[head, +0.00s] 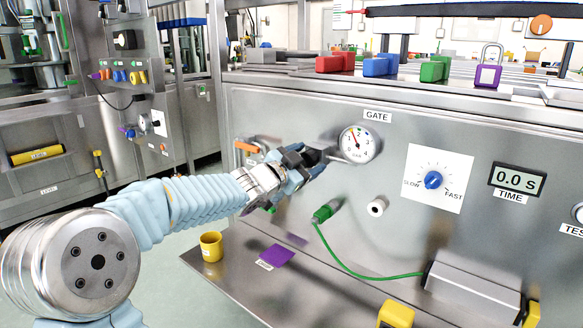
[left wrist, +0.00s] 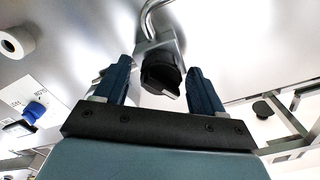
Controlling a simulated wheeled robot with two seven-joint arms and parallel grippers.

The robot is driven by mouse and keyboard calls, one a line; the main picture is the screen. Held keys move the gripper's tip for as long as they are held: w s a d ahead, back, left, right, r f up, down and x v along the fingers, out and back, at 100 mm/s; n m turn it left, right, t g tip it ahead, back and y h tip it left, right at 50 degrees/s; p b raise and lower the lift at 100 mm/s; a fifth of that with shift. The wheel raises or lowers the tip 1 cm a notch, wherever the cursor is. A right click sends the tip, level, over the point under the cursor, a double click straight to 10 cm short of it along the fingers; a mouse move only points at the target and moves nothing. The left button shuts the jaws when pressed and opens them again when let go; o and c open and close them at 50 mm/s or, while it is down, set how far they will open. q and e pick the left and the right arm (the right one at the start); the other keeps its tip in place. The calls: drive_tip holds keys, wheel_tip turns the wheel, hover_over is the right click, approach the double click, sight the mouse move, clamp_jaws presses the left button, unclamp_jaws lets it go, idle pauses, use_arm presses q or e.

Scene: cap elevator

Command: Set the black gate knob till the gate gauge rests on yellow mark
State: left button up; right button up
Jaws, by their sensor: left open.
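The black gate knob (left wrist: 160,77) sits on a metal valve body with a curved pipe in the left wrist view. My left gripper (head: 314,160) is open at the panel, just left of the round white gate gauge (head: 360,145). In the left wrist view its two blue fingers stand on either side of the knob, with visible gaps. In the head view the gripper mostly hides the knob. The gauge has a needle and coloured marks near its top left; they are too small to tell exactly where the needle rests. My right gripper is not in view.
A blue slow-fast knob (head: 432,180) and a time display (head: 517,180) are to the right on the panel. A white round fitting (head: 376,208) and a green plug (head: 327,211) with a cable lie below the gauge. A yellow cup (head: 211,246) stands on the lower shelf.

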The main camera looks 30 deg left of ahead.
use_arm(q)
drive_tip(key=s+p, duration=0.1)
drive_tip(key=s, duration=1.1)
drive_tip(key=shift+s+a, duration=0.35)
drive_tip(key=shift+a, duration=0.1)
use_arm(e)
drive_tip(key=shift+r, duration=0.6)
